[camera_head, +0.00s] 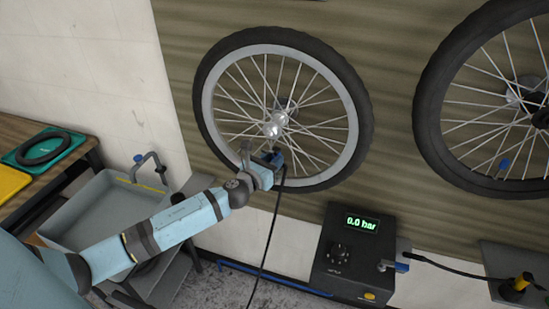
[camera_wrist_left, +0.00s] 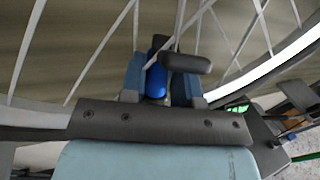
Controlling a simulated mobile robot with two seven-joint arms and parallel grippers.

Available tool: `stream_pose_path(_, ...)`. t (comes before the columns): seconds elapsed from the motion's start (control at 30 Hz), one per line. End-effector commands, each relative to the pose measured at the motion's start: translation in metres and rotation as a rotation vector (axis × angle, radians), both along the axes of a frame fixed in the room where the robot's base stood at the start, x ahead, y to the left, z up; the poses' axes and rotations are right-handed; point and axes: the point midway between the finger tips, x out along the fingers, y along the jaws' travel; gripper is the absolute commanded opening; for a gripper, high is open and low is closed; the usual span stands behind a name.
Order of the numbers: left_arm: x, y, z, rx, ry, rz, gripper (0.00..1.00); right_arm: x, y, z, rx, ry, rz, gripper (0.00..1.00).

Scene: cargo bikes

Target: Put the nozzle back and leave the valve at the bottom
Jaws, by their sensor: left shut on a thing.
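My left gripper (camera_head: 272,157) is in front of the lower spokes of the left wheel (camera_head: 208,97), just inside the rim. It is shut on a blue piece with a dark lever, which looks like the nozzle (camera_wrist_left: 157,82). In the left wrist view, it sits between the two blue fingers, with the spokes behind. A black hose hangs down from the gripper in the head view. The left wheel's valve is hidden, so I cannot tell if the nozzle touches it. My right gripper is not in view.
A black pump box (camera_head: 330,272) reads 0.0 bar, with a blue-tipped fitting (camera_head: 401,267) at its side. A second wheel (camera_head: 429,115) hangs at the right, with a blue-capped valve (camera_head: 504,164). A grey basin (camera_head: 80,235) and a workbench (camera_head: 20,130) stand left.

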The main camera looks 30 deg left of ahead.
Motion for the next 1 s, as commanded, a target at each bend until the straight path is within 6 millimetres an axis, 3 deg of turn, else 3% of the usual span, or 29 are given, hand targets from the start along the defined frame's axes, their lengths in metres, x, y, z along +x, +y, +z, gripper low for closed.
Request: stream_pose_path(1.0,0.0,0.0,0.021,0.0,-0.001,0.0,0.08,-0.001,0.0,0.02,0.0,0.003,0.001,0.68)
